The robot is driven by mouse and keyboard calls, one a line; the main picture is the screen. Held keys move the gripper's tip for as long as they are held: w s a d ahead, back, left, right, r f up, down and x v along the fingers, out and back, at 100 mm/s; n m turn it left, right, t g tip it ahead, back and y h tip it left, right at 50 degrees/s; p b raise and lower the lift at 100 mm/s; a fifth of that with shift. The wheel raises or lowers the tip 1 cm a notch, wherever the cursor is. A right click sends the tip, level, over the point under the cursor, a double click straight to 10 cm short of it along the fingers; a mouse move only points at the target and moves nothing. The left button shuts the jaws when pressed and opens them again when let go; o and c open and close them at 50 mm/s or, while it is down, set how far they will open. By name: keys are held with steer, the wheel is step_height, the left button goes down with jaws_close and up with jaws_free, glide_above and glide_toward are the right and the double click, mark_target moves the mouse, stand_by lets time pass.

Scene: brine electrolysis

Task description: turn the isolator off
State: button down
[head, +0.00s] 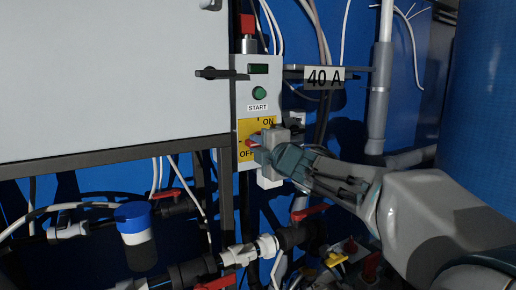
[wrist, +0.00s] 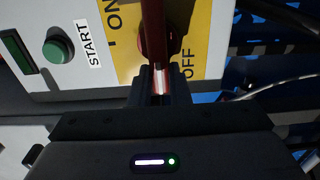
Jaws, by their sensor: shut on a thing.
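The isolator is a yellow plate (head: 243,128) marked ON at the upper right and OFF at the lower left, on a narrow grey panel. Its red handle (head: 254,140) is mostly hidden by my gripper (head: 262,150) in the head view. In the wrist view the dark red handle (wrist: 153,35) runs down between the jaws, and the yellow plate (wrist: 120,35) lies behind it. My gripper (wrist: 157,82) is shut on the handle. The handle's exact angle is hard to tell in the head view.
A green START button (head: 260,93) and a red-topped fitting (head: 247,27) are above. A 40 A label (head: 324,77) hangs at right. A large grey cabinet (head: 110,75) stands left. Pipes with red-handled valves (head: 215,283) and a blue-capped container (head: 135,235) are below.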

stand_by(0.3)
steer(key=c, duration=1.4)
jaws_free()
steer(key=shift+o, duration=0.2)
steer(key=shift+s+d, duration=0.1)
steer(key=p+v, duration=0.2)
steer(key=v, duration=1.1)
steer(key=shift+s+d, duration=0.25)
